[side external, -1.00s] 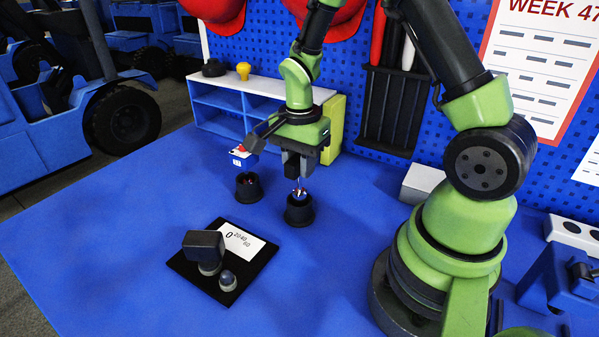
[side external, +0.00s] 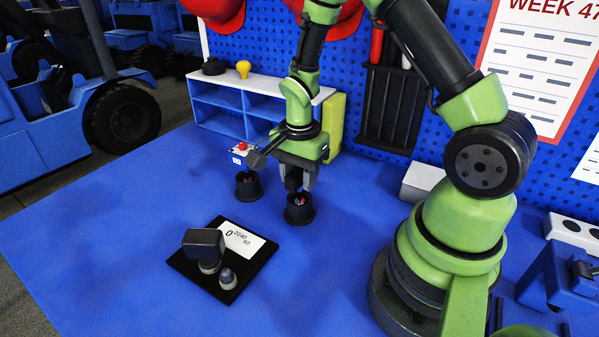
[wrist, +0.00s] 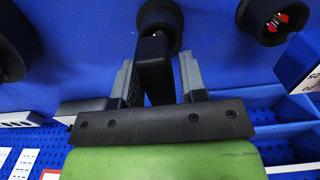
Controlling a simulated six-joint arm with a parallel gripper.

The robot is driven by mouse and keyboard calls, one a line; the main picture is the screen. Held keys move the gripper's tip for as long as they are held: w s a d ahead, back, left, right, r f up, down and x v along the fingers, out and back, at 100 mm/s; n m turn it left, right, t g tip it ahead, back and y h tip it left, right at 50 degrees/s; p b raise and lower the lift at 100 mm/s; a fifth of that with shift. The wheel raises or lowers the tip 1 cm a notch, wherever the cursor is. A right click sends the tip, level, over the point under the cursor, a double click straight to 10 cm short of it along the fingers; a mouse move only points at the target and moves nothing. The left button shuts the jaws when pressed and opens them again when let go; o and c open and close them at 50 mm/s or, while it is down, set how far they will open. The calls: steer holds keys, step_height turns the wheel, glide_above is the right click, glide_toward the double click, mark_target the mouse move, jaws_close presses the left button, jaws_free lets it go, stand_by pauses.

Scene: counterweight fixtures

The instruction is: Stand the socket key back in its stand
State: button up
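The socket key, seen as its black block-like handle (wrist: 154,62), stands over a round black cup-like stand (side external: 299,213). The stand also shows in the wrist view (wrist: 160,15). The key's lower part is hidden in the stand or behind the handle. My gripper (side external: 300,183) is low over this stand, its fingers on either side of the handle. In the wrist view my gripper (wrist: 158,75) appears open, with narrow gaps between fingers and handle. Red bits show in the stand's mouth.
A second black cup (side external: 249,187) with red bits inside stands to the left, near a white-blue box with a red button (side external: 242,148). A black plate (side external: 196,279) with a dark block, a knob and a card lies in front. A shelf (side external: 215,98) stands behind.

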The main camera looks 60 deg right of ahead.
steer(key=shift+o, duration=0.7)
step_height(320, 180, up, 13)
steer(key=s+a+r+n+t+y, duration=0.2)
steer(key=s+a+r+n+t, duration=0.5)
steer(key=s+n, duration=0.5)
step_height(320, 180, up, 3)
steer(key=shift+s+a+r+n, duration=0.15)
steer(key=shift+s+a+n, duration=0.2)
steer(key=shift+a+n, duration=0.75)
steer(key=shift+o, duration=0.2)
